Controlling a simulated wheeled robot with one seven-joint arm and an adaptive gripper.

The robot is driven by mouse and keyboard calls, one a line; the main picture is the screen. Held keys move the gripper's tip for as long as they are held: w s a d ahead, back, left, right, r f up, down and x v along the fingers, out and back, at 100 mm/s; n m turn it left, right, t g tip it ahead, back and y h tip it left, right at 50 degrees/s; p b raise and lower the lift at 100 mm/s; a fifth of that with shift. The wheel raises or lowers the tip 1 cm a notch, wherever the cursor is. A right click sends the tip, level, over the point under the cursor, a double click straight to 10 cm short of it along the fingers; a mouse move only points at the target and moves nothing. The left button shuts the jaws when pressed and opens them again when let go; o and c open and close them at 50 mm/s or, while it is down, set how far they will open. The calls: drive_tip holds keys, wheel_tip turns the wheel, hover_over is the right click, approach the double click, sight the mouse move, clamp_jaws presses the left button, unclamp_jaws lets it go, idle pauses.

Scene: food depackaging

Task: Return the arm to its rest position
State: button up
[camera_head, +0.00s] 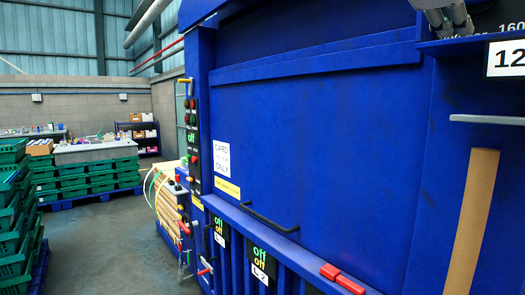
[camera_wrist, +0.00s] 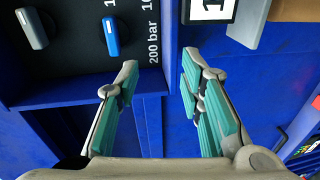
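My gripper (camera_wrist: 160,65) shows in the wrist view with its two teal-padded fingers spread apart and nothing between them. It points at a blue machine (camera_wrist: 175,130) with a dark dial panel (camera_wrist: 75,50). The panel bears a grey knob (camera_wrist: 32,28), a blue knob (camera_wrist: 110,38) and a "200 bar" marking. The fingertips appear just below and beside the panel; I cannot tell the gap to it. In the head view, grey parts at the top right edge look like the end of my arm, mostly cut off.
The big blue machine (camera_head: 320,130) fills the middle and right of the head view. It has a black handle bar (camera_head: 268,218), a red handle (camera_head: 342,279) and a grey bar (camera_head: 487,120). Green crates (camera_head: 85,180) are stacked at left. The grey floor (camera_head: 120,235) between is clear.

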drive_tip(key=s+a+f+m+g+y, duration=0.1)
drive_tip(key=s+f+y, duration=0.3)
drive_tip(key=f, duration=0.9)
drive_tip(key=s+a+f+m+g+y, duration=0.2)
drive_tip(key=s+a+f+m+y, duration=0.2)
drive_tip(key=f, duration=1)
drive_tip(key=s+a+f+m+g+y, duration=0.2)
drive_tip(key=s+a+f+y, duration=0.1)
drive_tip(key=f, duration=1)
drive_tip(key=shift+s+a+f+m+y, duration=0.2)
drive_tip(key=shift+s+f+m+y, duration=0.15)
drive_tip(key=shift+s+y, duration=0.6)
drive_tip(key=shift+s+h, duration=0.2)
drive_tip(key=shift+h, duration=0.05)
